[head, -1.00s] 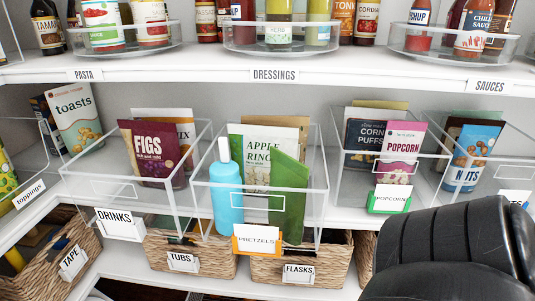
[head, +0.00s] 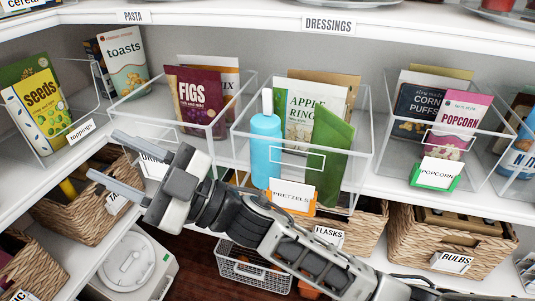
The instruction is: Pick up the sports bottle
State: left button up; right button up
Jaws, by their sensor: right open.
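The sports bottle (head: 265,148) is light blue with a pale narrow cap. It stands upright in the front left of a clear bin (head: 362,165) on the middle shelf. A green pouch (head: 328,150) and an Apple Rings packet stand beside and behind it. My right gripper (head: 117,164) reaches across from the lower right. Its two fingers point left, apart and empty. It is left of the bottle and in front of the shelf, not touching the bottle. My arm crosses in front below the bin. My left gripper is not in view.
An orange-clipped Pretzels card (head: 293,197) hangs on the bin front, close to the bottle. Clear bins with packets stand on both sides. Wicker baskets (head: 452,238) fill the shelf below. The Dressings shelf (head: 400,32) runs overhead.

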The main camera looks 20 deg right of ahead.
jog(key=s+a+r+n+g+h, duration=0.1)
jog(key=s+a+r+n+g, duration=0.3)
jog(key=n+g, duration=0.9)
jog(key=m+t+h, duration=0.3)
jog(key=t+h, duration=0.5)
jog(key=h, duration=1.6)
send_near(266, 97)
jog(key=p+x, duration=0.1)
jog(key=x, duration=0.9)
jog(key=shift+c, duration=0.3)
